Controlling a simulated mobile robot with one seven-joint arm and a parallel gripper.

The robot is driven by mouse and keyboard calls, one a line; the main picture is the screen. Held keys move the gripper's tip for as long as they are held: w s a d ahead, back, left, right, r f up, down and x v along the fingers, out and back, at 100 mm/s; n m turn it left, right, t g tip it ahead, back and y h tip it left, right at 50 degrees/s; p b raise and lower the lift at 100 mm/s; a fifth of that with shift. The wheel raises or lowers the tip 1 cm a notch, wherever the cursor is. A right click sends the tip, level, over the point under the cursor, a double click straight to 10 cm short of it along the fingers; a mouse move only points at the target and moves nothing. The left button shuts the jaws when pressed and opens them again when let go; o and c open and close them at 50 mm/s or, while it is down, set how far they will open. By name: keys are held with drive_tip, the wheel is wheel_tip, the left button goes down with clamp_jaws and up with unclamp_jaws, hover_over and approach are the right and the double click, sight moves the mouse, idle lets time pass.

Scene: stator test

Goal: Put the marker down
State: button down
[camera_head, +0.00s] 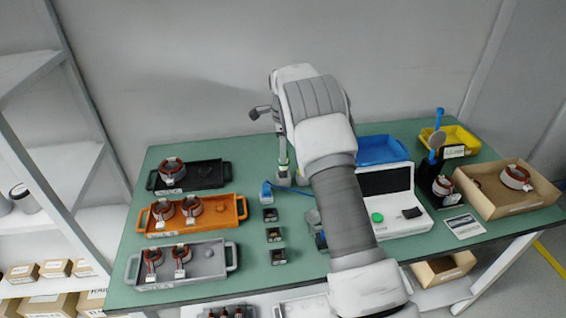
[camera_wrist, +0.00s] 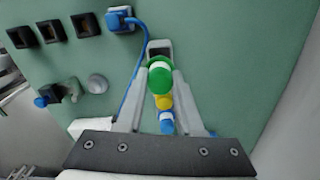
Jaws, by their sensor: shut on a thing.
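The green-capped marker (camera_wrist: 160,76) is between the two fingers of my gripper (camera_wrist: 161,66) in the wrist view. I see it almost end-on, and the fingers are shut on it. A yellow cap (camera_wrist: 163,102) and a blue cap (camera_wrist: 167,122) line up behind it, between the fingers. A pale frame with a dark opening (camera_wrist: 159,44) shows just past the fingertips; whether the marker touches it, I cannot tell.
A blue device (camera_wrist: 119,20) with a blue cable lies left of my gripper, near several dark square blocks (camera_wrist: 50,31). Black (camera_head: 206,184), orange (camera_head: 226,212) and grey (camera_head: 207,264) trays stand left. A blue bin (camera_head: 381,150), yellow bin (camera_head: 461,138) and cardboard box (camera_head: 519,208) stand right.

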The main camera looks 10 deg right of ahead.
drive_tip(key=shift+f, duration=2)
drive_tip(key=shift+f, duration=0.15)
drive_tip(key=shift+f+b, duration=0.3)
drive_tip(key=shift+f, duration=0.05)
drive_tip(key=c, duration=0.6)
unclamp_jaws()
drive_tip(key=shift+o, duration=0.2)
drive_tip(key=shift+r, duration=0.15)
